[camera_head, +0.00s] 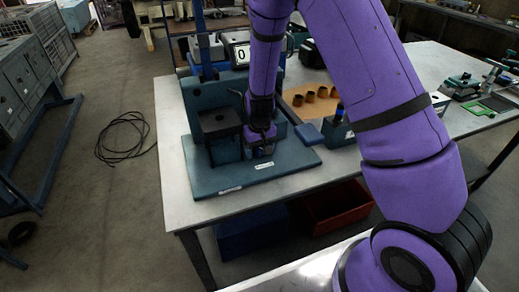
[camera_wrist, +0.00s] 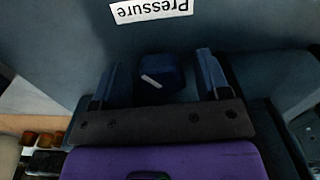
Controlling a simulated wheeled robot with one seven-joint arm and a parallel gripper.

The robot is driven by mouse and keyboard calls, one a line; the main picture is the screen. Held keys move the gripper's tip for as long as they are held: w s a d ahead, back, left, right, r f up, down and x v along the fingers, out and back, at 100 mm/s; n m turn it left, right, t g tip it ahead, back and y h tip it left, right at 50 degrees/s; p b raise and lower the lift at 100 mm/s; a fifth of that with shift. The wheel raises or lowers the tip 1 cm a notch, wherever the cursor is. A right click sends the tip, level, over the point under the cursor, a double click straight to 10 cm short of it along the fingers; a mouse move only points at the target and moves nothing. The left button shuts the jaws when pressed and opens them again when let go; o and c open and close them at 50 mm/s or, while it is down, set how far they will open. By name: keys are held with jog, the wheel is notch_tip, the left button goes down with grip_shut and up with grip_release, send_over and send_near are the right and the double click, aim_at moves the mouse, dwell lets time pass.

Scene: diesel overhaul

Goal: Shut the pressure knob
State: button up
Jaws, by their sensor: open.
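The pressure knob (camera_wrist: 162,78) is a small dark blue block with a short slanted white mark, seen in the middle of the wrist view. An upside-down white "Pressure" label (camera_wrist: 151,10) lies beyond it on the blue-grey plate. My gripper (camera_wrist: 158,72) is open, with one finger on each side of the knob and a visible gap at both sides. In the head view my gripper (camera_head: 261,146) points down at the front of the blue-grey test rig (camera_head: 206,178), and it hides the knob.
The rig stands on a light workbench (camera_head: 178,130) and carries a display (camera_head: 241,55) reading 0. A dark block (camera_head: 219,122) is close left of my gripper. Brown cups (camera_head: 310,96) stand on an orange mat to the right. Red (camera_head: 335,207) and blue (camera_head: 250,232) bins sit under the bench.

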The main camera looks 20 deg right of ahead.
aim_at(259, 148)
jog(key=shift+c, duration=0.2)
jog(key=c, duration=0.9)
jog(key=shift+o, duration=0.2)
jog(key=shift+m, duration=2.3)
jog(key=o, duration=0.9)
notch_tip(259, 148, up, 11)
jog(key=shift+f, duration=0.1)
